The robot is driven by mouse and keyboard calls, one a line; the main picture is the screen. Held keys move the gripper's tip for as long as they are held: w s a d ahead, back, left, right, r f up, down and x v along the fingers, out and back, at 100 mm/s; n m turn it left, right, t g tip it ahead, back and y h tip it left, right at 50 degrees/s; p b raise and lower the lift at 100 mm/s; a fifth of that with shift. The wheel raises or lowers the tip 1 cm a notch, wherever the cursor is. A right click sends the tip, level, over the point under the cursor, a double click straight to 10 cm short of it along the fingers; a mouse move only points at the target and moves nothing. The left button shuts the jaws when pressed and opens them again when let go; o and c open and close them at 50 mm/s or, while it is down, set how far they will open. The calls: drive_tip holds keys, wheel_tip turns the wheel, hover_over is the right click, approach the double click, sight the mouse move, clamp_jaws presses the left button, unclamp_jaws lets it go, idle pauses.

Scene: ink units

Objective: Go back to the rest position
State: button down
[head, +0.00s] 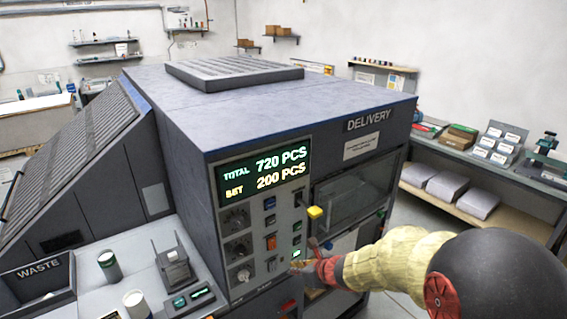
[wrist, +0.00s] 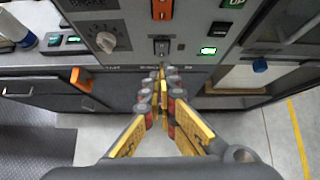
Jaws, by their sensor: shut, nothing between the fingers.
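My gripper (wrist: 162,80) is shut and empty in the wrist view, its yellow and grey fingers together below the control panel's lower buttons. In the head view my gripper (head: 298,266) shows small at the end of my arm, in front of the lower right of the control panel (head: 251,228). I cannot tell whether the fingertips touch the panel. The large grey machine (head: 290,110) bears the panel, with a display reading total 720 pcs and set 200 pcs. A lit green button (wrist: 208,50) is just right of the fingers in the wrist view.
A waste bin (head: 38,280), a green-capped bottle (head: 109,265) and a small stand (head: 174,262) are on the machine's left ledge. A yellow knob (head: 315,212) sticks out beside the delivery window (head: 352,218). A shelf bench (head: 480,190) stands at right. Floor is clear at the wrist view's lower right.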

drive_tip(key=s+a+r+n+g+b, duration=0.15)
drive_tip(key=s+n+g, duration=0.35)
drive_tip(key=s+n, duration=1.3)
drive_tip(key=s+d+r+n+t+h+b, duration=0.1)
drive_tip(key=s+d+r+n+h+b, duration=0.1)
drive_tip(key=s+d+r+n, duration=0.2)
drive_tip(key=s+d+r+n+t+h+b, duration=0.1)
drive_tip(key=s+d+r+n+h+b, duration=0.2)
drive_tip(key=s+d, duration=0.8)
wheel_tip(320, 180, up, 2)
drive_tip(key=n, duration=0.3)
drive_tip(key=shift+d+r+n+t+h+b, duration=0.2)
drive_tip(key=shift+n+t+h+b, duration=0.1)
drive_tip(key=shift+t, duration=0.1)
drive_tip(key=c, duration=2.6)
unclamp_jaws()
